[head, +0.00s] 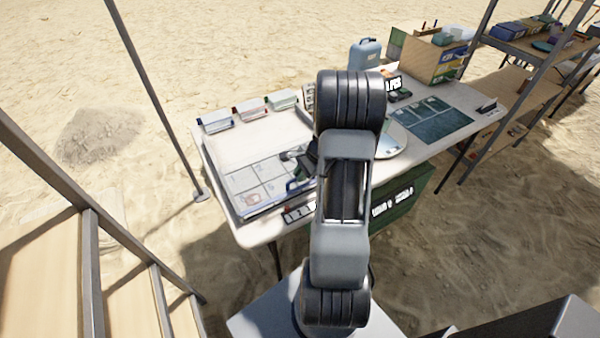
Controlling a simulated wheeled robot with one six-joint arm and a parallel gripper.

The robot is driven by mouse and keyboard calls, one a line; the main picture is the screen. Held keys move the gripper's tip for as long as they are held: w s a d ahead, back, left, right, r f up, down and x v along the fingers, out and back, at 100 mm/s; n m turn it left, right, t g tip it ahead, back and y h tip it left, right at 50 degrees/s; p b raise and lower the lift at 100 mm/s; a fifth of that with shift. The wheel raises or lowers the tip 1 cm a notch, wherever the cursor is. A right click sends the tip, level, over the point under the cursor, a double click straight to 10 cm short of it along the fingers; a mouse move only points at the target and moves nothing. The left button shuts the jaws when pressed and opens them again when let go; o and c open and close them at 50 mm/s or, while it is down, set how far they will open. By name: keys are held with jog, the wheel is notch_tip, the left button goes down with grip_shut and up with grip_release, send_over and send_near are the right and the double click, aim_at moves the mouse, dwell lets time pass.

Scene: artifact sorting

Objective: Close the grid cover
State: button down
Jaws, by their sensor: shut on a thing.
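A wide shallow tray (236,208) lies on the left part of the white table. Its near half shows a grey panel marked with grid squares (262,180), which I take for the grid cover. The far half is a plain pale surface (255,140). My gripper (301,163) is low over the right side of the grid, partly hidden by my arm. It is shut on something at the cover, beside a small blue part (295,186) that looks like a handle. The exact grip is too small to see, and my arm hides the tray's right edge.
Several small boxes (249,108) line the tray's back edge. Number cards (298,214) lie at the front edge. To the right are a round plate (391,142), a dark green mat (434,119), a blue jug (365,54) and a crate (440,65). Thin poles stand nearby.

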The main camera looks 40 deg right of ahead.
jog(key=c, duration=1.1)
grip_release()
jog(key=shift+s, duration=0.2)
jog(key=v, duration=1.4)
jog(key=shift+a, duration=0.1)
jog(key=shift+f, duration=0.1)
jog(key=s+a+r+n+h, duration=0.1)
jog(key=s+a+r+n, duration=0.1)
jog(key=a+n, duration=0.4)
jog(key=s+a+r+n+h, duration=0.1)
jog(key=s+a+r+n, duration=0.1)
jog(key=a+n, duration=0.4)
jog(key=s+a+r+n+h, duration=0.2)
jog(key=a+n, duration=0.5)
jog(key=a, duration=0.6)
jog(key=shift+s+a+r+t, duration=0.1)
jog(key=shift+s+r+t, duration=0.25)
jog(key=shift+s, duration=0.3)
